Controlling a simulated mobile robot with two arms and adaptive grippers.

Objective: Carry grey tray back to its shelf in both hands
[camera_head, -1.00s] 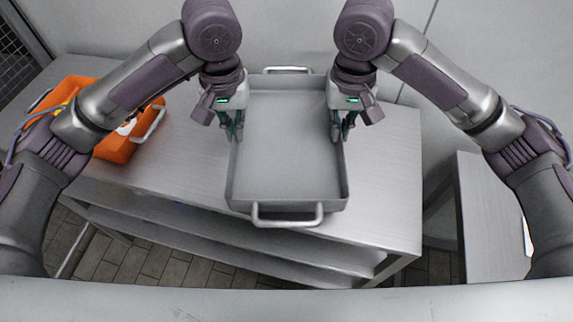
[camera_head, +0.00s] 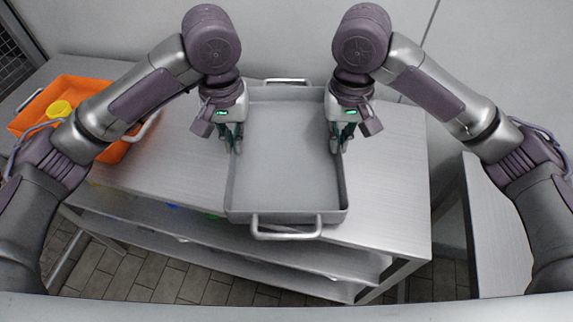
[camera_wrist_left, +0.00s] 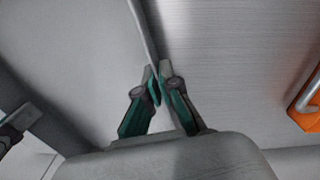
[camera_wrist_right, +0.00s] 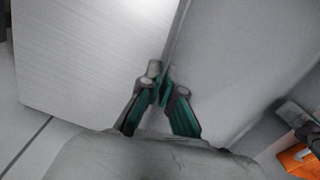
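The grey tray (camera_head: 285,180) is in the middle of the head view, above a metal worktable (camera_head: 390,150). It is empty, with a bar handle at its near and far ends. My left gripper (camera_head: 233,145) is shut on its left side wall; the left wrist view (camera_wrist_left: 158,80) shows the fingers closed on the rim. My right gripper (camera_head: 341,145) is shut on the right side wall, and the right wrist view (camera_wrist_right: 163,80) shows the same pinch. I cannot tell whether the tray touches the worktable or is slightly above it.
An orange tray (camera_head: 88,84) with a yellow item (camera_head: 60,108) in it is at the left of the worktable, partly behind my left arm. Lower shelves (camera_head: 240,255) hold blurred coloured items. Another metal table (camera_head: 495,230) stands at the right. A wall is behind.

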